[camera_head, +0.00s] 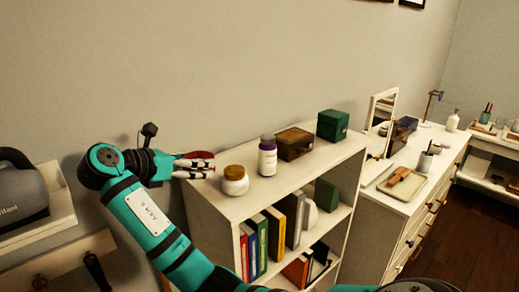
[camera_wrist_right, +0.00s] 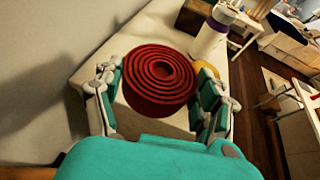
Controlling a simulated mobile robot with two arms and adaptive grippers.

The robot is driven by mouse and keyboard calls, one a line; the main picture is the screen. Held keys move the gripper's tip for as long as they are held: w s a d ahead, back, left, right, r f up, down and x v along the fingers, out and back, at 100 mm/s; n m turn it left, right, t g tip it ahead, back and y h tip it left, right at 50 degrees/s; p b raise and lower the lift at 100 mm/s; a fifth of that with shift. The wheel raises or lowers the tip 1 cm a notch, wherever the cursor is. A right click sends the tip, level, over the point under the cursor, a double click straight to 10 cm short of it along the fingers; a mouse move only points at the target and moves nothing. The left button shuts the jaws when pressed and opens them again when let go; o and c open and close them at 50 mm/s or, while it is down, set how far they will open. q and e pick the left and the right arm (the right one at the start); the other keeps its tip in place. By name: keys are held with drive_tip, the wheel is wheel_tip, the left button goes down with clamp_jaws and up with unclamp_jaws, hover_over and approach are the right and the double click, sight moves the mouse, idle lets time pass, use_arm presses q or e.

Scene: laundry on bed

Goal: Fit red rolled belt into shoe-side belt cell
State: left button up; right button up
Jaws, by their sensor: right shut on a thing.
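The red rolled belt (camera_wrist_right: 160,82) is a tight spiral coil, seen from above in the right wrist view. My right gripper (camera_wrist_right: 162,95) is shut on it, with a finger on each side. In the head view my right gripper (camera_head: 196,166) is at the left end of the white shelf's top, and a bit of red belt (camera_head: 197,155) shows at its fingers. I cannot tell whether the belt touches the shelf top. No shoes or belt cell can be made out in either view. My left gripper is not in view.
A white dresser (camera_head: 385,205) stands to the right.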

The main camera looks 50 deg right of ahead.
drive_tip(key=d, duration=0.2)
drive_tip(key=w+d+p, duration=0.1)
drive_tip(key=d, duration=0.1)
drive_tip(key=w+d, duration=0.1)
drive_tip(key=d, duration=0.1)
drive_tip(key=shift+d+p, duration=0.2)
drive_tip(key=shift+p, duration=0.15)
drive_tip(key=p, duration=0.1)
hover_over(226, 165)
drive_tip(key=shift+a+f, duration=0.4)
drive_tip(key=shift+a, duration=0.05)
drive_tip(key=shift+w+d+f, duration=0.15)
drive_tip(key=shift+d, duration=0.35)
drive_tip(key=shift+f+p, duration=0.3)
drive_tip(key=shift+p, duration=0.1)
wheel_tip(226, 165, down, 3)
drive_tip(key=shift+r+p, duration=0.1)
drive_tip(key=shift+p, duration=0.45)
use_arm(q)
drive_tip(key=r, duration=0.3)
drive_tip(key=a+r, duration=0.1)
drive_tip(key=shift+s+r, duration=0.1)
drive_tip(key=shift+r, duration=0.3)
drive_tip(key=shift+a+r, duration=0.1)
use_arm(e)
drive_tip(key=o, duration=1.3)
drive_tip(key=shift+f, duration=0.2)
